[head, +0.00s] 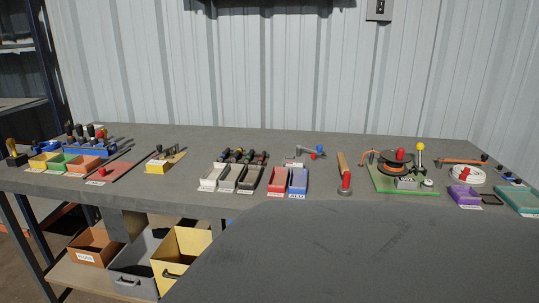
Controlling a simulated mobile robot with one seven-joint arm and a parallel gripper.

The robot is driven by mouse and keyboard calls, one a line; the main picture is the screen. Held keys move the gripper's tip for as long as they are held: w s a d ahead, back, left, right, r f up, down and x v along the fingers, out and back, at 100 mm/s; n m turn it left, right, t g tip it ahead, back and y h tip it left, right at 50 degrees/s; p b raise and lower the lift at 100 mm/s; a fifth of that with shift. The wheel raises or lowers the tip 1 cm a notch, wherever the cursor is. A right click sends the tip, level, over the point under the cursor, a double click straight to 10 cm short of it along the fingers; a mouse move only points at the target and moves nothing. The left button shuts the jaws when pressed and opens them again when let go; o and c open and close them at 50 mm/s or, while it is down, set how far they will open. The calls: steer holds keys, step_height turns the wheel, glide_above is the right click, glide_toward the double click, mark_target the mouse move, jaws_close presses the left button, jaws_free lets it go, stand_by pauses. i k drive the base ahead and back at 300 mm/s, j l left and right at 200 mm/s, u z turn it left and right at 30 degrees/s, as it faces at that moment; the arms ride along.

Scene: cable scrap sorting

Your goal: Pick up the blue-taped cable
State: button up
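Several short dark pieces with coloured bands (243,156) lie side by side behind the small bins near the middle of the bench. They may be cable pieces. They are too small for me to tell which, if any, has blue tape. My gripper is not in view.
The grey bench (210,140) carries white, grey and dark bins, then a red bin (277,181) and a blue bin (298,182). A green board (385,183) with a cable reel (396,157) stands to the right, near a white coil (468,174). Boxes (180,256) sit on the lower shelf.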

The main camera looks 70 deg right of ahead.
mark_target(225, 154)
steer(key=z, duration=1.35)
steer(key=i+l+z, duration=0.15)
steer(key=l, duration=0.25)
steer(key=i+l+z, duration=0.2)
steer(key=i+l, duration=0.15)
